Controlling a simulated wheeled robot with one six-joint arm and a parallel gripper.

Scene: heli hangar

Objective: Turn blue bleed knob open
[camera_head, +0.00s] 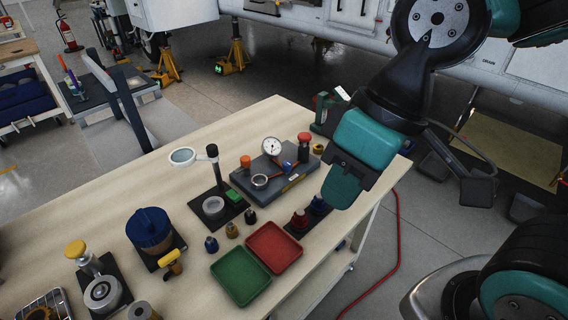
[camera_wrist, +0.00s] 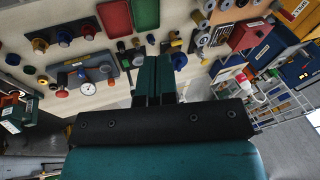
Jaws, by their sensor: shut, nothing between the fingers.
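The small blue knob (camera_head: 287,166) sits on a grey block (camera_head: 296,178) with a round white gauge (camera_head: 271,147) on the workbench. In the wrist view the gauge (camera_wrist: 87,88) and the grey block (camera_wrist: 104,74) show at the left, with a small blue spot (camera_wrist: 81,74) that looks like the same knob. My gripper (camera_head: 341,195) is above the bench's right edge, to the right of the block and apart from it. In the wrist view its teal fingers (camera_wrist: 153,60) are together and empty.
Red (camera_head: 274,248) and green (camera_head: 240,276) trays, dark connectors (camera_head: 211,244) and a magnifier stand (camera_head: 214,172) crowd the bench. Bare wood lies at the back left.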

